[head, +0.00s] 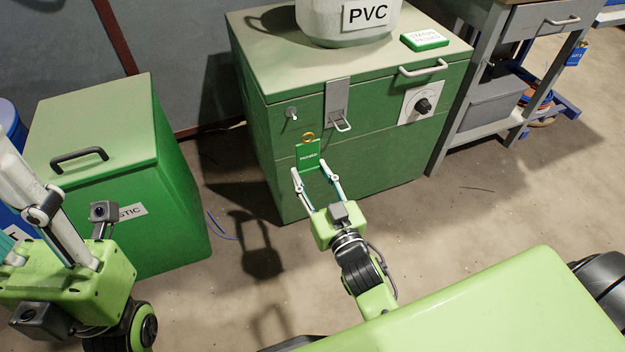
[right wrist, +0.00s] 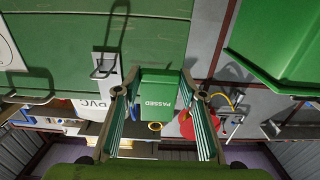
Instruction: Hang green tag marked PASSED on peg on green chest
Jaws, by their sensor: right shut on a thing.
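The green PASSED tag (head: 308,155) is upright between the fingertips of my right gripper (head: 316,170), which is shut on it. A brass-coloured ring (head: 308,137) sits at its top. The tag also shows in the right wrist view (right wrist: 158,90), its lettering upside down. The green chest (head: 285,165) stands behind it. Its short pale peg (head: 291,113) sticks out of the front, above and left of the ring; the ring looks apart from it. My left gripper (head: 25,200) is at the left edge, its fingertips cut off by the frame.
A metal hasp (head: 338,100) juts from the chest front, right of the peg. A dial (head: 421,106) and a handle (head: 422,69) are farther right. A PVC container (head: 345,22) and status box (head: 425,40) stand on the lid. A green plastic-scrap bin (head: 120,180) stands left.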

